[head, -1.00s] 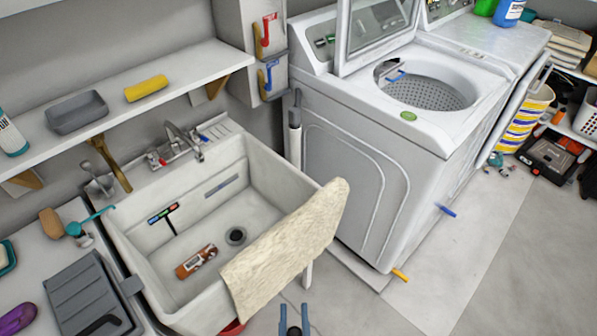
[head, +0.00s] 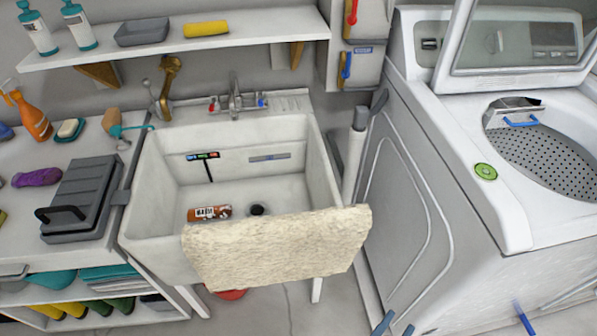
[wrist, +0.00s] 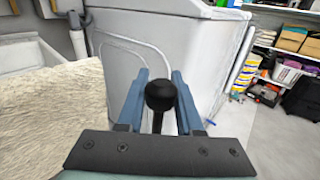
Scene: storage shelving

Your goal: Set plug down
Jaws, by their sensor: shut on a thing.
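The plug (wrist: 160,95) is a black, round-headed piece between the blue fingers of my gripper (wrist: 160,78) in the wrist view. My gripper is shut on it, and a dark stem shows below the head. In the head view only the blue fingertips of my gripper (head: 396,325) show at the bottom edge, low in front of the washing machine and right of the sink; the plug cannot be made out there. The sink (head: 140,200) has a dark drain hole (head: 257,210) in its floor.
A cream towel (head: 280,245) hangs over the sink's front rim. A brown can (head: 210,213) lies in the sink. The washing machine (head: 430,190) has its lid up, with a green round item (head: 485,172) on top. A counter (head: 90,255) stands left.

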